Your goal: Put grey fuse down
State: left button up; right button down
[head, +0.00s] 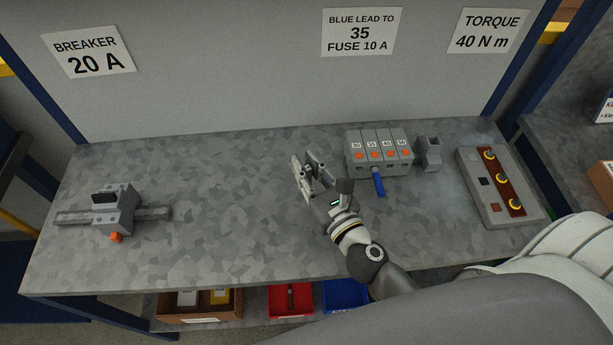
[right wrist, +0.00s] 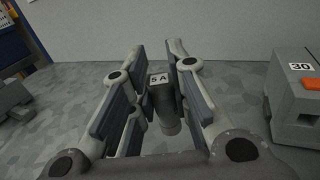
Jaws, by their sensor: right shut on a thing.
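My right gripper (head: 313,178) is over the middle of the grey bench, left of the terminal block. In the right wrist view, my right gripper (right wrist: 160,85) is shut on a grey fuse (right wrist: 165,108), a short cylinder with a flat top marked "5 A". The fuse looks upright between the fingers, near the bench top; I cannot tell whether it touches the surface. In the head view the fingers mostly hide it. My left gripper is not in view.
A grey terminal block (head: 380,152) with a blue lead (head: 378,182) stands right of the gripper, beside a small grey holder (head: 429,153). A breaker on a rail (head: 113,208) is at left. The bench (head: 225,205) between is clear.

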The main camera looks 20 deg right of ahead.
jog(key=shift+w+f+b, duration=0.15)
jog(key=shift+f+b, duration=0.85)
jog(key=shift+f, duration=0.7)
jog(key=shift+f, duration=0.1)
jog(key=c, duration=1.8)
grip_release()
jog(key=shift+f, duration=0.1)
jog(key=shift+c, duration=0.2)
jog(key=o, duration=0.5)
jog(key=shift+r, duration=0.25)
